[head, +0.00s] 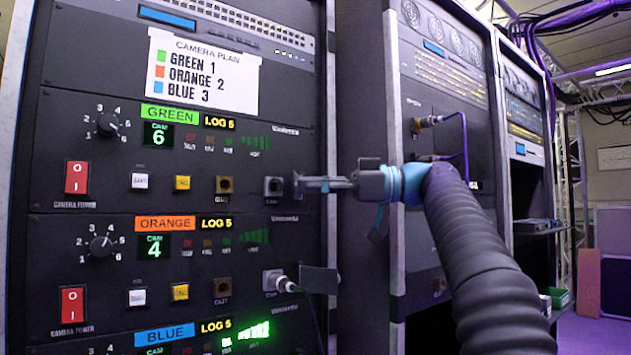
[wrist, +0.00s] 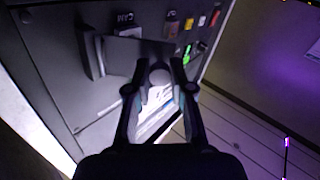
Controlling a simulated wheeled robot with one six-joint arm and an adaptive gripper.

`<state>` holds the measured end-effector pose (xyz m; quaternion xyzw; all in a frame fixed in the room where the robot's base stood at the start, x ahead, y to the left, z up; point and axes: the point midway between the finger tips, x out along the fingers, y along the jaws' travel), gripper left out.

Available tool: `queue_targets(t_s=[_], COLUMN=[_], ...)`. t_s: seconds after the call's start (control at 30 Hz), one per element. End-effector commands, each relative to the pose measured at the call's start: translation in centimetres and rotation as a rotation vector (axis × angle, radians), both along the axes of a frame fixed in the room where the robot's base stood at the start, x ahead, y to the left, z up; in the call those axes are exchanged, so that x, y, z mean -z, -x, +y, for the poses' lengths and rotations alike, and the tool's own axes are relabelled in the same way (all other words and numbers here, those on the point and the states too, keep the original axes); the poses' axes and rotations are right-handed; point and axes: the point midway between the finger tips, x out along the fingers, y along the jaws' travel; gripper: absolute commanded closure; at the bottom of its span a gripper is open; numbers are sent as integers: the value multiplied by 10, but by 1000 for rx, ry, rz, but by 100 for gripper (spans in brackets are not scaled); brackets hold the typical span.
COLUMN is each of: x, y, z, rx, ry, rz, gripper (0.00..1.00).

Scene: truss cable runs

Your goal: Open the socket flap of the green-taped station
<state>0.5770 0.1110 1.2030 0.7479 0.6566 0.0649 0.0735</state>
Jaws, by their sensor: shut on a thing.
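The green-taped station (head: 170,115) is the top row of the near rack in the head view. My gripper (head: 300,185) is just right of that socket, in front of the panel. In the wrist view the socket flap (wrist: 137,56) is a dark plate standing off the panel, partly covering the socket. My gripper (wrist: 160,76) is shut at the flap's free edge, on a small rounded piece. The flap's exact angle is hard to judge.
The orange station (head: 165,223) below has its flap (head: 318,280) standing out and a cable plug (head: 285,284) in its socket. The blue station (head: 165,337) is lower. A camera plan sheet (head: 203,72) hangs above. A second rack (head: 440,80) stands close on the right.

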Motion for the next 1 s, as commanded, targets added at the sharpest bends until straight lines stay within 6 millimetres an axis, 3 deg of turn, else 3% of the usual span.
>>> queue_targets(t_s=[0.63,0.67,0.77,1.0], x=[0,0,0,0], y=[6,6,6,6], z=[4,4,4,5], rx=[-67,-67,-67,-69], ry=[-1,-1,-1,0], rz=[0,0,0,0], gripper=[100,76,52,52])
